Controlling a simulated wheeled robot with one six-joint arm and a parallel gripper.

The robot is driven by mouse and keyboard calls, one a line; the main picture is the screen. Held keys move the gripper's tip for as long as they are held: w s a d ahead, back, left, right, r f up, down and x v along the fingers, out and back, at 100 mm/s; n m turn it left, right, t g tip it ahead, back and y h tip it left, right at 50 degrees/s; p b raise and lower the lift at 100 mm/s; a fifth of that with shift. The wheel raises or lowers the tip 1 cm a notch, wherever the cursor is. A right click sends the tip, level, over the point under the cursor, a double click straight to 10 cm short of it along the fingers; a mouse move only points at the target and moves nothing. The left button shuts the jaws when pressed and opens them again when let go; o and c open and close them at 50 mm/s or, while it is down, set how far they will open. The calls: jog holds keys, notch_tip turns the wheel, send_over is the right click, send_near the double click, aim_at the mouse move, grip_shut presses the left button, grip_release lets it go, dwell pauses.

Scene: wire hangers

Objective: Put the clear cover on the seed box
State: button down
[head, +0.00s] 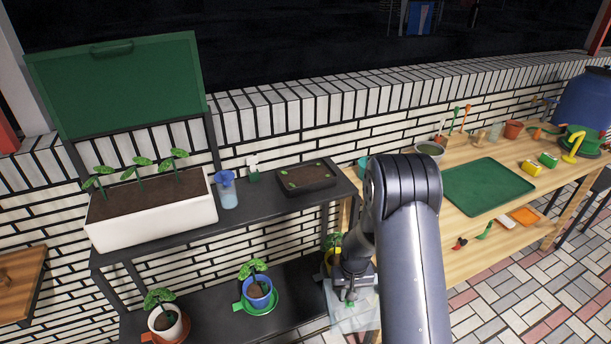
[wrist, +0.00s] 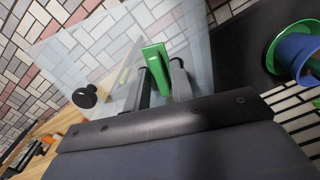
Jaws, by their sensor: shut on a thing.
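My gripper (head: 351,290) is shut on the green handle (wrist: 154,62) of the clear cover (head: 345,316). The wrist view shows the handle between the two fingers (wrist: 160,80) and the see-through pane of the cover (wrist: 110,35) beyond them, with the floor visible through it. In the head view the cover hangs tilted below the upper shelf, near the lower shelf's right end. The seed box, a small black tray of dark soil (head: 306,178) with bits of green, sits uncovered on the right of the upper black shelf. My gripper is below and to the right of it.
A white planter (head: 150,233) with seedlings and a blue cup (head: 227,190) stand left on the upper shelf. Potted plants, one in a blue pot (head: 257,290), stand on the lower shelf. The wooden bench (head: 460,160) at right holds a green mat (head: 487,187).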

jog(key=w+a+r+n, duration=0.1)
jog(key=w+a+r, duration=0.2)
jog(key=r, duration=0.7)
jog(key=w+a+r+n, duration=0.1)
jog(key=w+a+r, duration=0.2)
jog(key=r, duration=0.7)
jog(key=w+a+r+n, duration=0.1)
jog(key=w+a+r, duration=0.3)
jog(key=r, duration=0.6)
jog(key=shift+w, duration=0.25)
